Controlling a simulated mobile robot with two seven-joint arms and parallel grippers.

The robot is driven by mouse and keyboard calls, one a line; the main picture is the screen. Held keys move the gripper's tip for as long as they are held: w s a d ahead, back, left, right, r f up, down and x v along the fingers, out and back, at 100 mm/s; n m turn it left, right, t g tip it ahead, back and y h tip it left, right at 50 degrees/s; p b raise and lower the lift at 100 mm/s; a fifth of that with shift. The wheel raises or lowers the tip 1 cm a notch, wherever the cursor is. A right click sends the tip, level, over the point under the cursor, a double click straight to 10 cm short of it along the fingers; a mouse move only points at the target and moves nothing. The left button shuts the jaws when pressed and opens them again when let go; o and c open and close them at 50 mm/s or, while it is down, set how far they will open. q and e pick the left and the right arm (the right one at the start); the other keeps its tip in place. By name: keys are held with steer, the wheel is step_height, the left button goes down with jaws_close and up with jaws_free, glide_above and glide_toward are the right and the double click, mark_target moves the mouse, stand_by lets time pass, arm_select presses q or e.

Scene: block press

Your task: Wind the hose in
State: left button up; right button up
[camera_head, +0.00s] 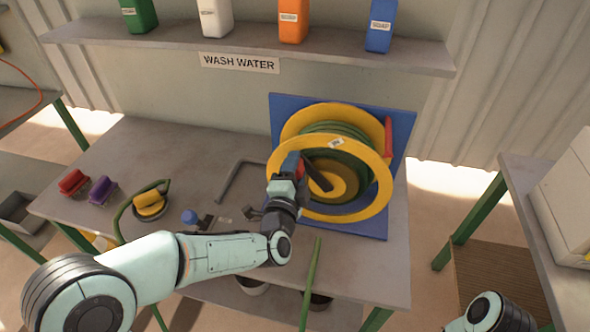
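The hose reel has two yellow rims (382,190) and stands against a blue board (402,125) at the back right of the bench. Green hose (350,150) is wound between the rims. A loose length of green hose (311,275) hangs over the bench's front edge. My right gripper is out of view; only part of that arm shows at bottom right.
A yellow-headed tool (150,203), red (73,182) and purple (102,190) brushes and a blue-capped item (189,216) lie on the bench's left. A grey bent bar (236,178) lies left of the reel. A shelf (250,48) with bottles is above.

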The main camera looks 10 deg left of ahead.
arm_select(q)
steer(key=shift+o, duration=0.6)
steer(key=shift+f, duration=0.1)
steer(key=shift+s, duration=0.3)
steer(key=s+b, duration=0.1)
steer(key=s, duration=1.2)
steer(key=shift+a+b, duration=0.25)
steer(key=shift+b, duration=0.05)
steer(key=shift+w, duration=0.1)
